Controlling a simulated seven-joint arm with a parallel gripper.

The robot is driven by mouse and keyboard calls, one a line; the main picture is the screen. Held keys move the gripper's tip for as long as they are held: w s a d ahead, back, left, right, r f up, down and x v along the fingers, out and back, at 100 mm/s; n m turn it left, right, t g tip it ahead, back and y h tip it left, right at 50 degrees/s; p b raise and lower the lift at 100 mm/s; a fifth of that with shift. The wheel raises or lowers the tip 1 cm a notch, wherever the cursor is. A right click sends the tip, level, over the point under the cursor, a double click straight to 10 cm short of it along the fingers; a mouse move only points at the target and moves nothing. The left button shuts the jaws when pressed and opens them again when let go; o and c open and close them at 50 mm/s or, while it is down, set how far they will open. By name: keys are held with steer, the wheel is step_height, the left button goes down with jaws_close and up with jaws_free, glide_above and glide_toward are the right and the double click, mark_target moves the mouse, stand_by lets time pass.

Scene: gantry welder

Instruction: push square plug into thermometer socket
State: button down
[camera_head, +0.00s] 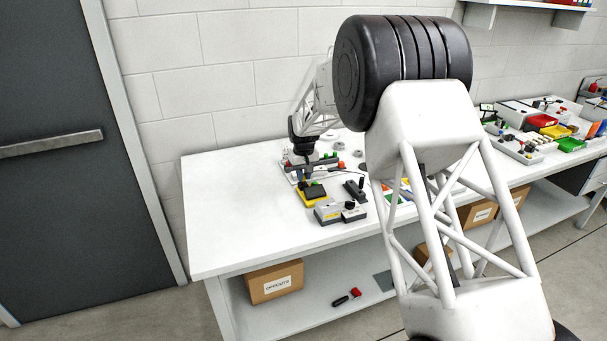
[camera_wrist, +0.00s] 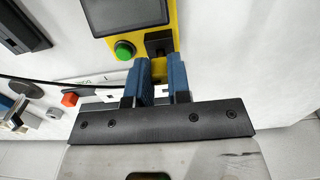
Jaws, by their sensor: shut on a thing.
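A yellow device with a dark screen (camera_wrist: 125,12) and a green button (camera_wrist: 124,50) lies in front of my gripper (camera_wrist: 159,72); it looks like the thermometer. It also shows in the head view (camera_head: 313,194) on the bench. My gripper's blue fingers are closed at the device's near edge, on a small thing I take to be the square plug. A dark block (camera_wrist: 159,42) shows just beyond the fingertips, at the device's corner. Whether it is the plug or the socket, and how far the plug is in, I cannot tell. In the head view my gripper (camera_head: 307,174) points down behind the device.
A fixture with coloured knobs (camera_head: 327,164) is close behind my gripper. A black cable (camera_wrist: 40,82) runs left in the wrist view. The bench's left end (camera_head: 225,215) is clear.

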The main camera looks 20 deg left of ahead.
steer(key=shift+f, duration=0.75)
stand_by(0.8)
stand_by(0.4)
steer(key=c, duration=1)
jaws_free()
steer(key=shift+r, duration=0.15)
step_height(320, 180, up, 7)
steer(key=shift+r, duration=0.3)
